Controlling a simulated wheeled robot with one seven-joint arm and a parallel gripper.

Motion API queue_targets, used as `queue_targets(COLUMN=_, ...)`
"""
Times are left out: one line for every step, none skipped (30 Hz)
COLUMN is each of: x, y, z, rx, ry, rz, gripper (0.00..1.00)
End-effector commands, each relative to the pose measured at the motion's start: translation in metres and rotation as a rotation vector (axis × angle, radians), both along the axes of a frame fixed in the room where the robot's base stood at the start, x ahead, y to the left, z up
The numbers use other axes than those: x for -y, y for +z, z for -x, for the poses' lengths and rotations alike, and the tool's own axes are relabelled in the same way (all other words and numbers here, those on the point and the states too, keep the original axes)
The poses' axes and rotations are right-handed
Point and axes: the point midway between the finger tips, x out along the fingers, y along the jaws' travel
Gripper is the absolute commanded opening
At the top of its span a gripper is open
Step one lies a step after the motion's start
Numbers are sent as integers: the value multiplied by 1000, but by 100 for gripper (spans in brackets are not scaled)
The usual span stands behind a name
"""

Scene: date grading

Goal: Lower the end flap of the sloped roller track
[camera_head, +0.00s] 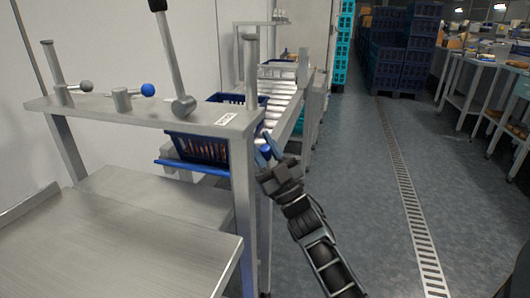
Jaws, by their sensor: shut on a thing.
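The sloped roller track (288,88) runs from the back down toward the steel frame at left. A blue crate (205,148) with reddish-brown contents sits at its lower end. A blue strip (188,167), which looks like the end flap, lies along the lower front of the crate. My gripper (265,151) is beside the right post of the frame. It is shut on a small blue knob (266,152), largely hidden by the fingers. How the knob joins the flap cannot be seen.
The steel frame's top (130,119) carries a blue-knobbed lever (147,90), a grey-knobbed lever (86,86) and a tall black-topped lever (172,55). A steel table (90,245) stands in front. Stacked blue crates (390,55) stand behind. The floor at right, with its drain grate (405,200), is clear.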

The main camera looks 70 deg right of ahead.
Motion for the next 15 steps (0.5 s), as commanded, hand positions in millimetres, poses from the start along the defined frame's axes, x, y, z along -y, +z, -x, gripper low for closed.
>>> queue_targets(x=-3, y=-4, z=0, rx=0, ry=2, rz=16, gripper=0)
queue_targets(x=-4, y=-5, z=0, rx=0, ry=2, rz=25, gripper=0)
queue_targets(x=-5, y=-5, z=0, rx=1, ry=1, rz=33, gripper=0)
queue_targets(x=-5, y=-5, z=0, rx=2, ry=1, rz=41, gripper=0)
queue_targets(x=-6, y=-5, z=0, rx=2, ry=1, rz=46, gripper=0)
queue_targets(x=-7, y=-4, z=0, rx=3, ry=1, rz=53, gripper=0)
queue_targets(x=-7, y=-4, z=0, rx=2, ry=1, rz=57, gripper=0)
queue_targets(x=-7, y=-4, z=0, rx=3, ry=0, rz=60, gripper=0)
queue_targets(x=-8, y=-4, z=0, rx=3, ry=0, rz=63, gripper=0)
queue_targets(x=-8, y=-4, z=0, rx=2, ry=0, rz=64, gripper=0)
queue_targets(x=-8, y=-4, z=0, rx=3, ry=0, rz=66, gripper=0)
queue_targets(x=-8, y=-4, z=0, rx=3, ry=0, rz=66, gripper=0)
queue_targets(x=-8, y=-4, z=0, rx=3, ry=-1, rz=66, gripper=0)
queue_targets(x=-8, y=-4, z=0, rx=3, ry=-1, rz=66, gripper=0)
queue_targets(x=-8, y=-4, z=0, rx=3, ry=-1, rz=66, gripper=0)
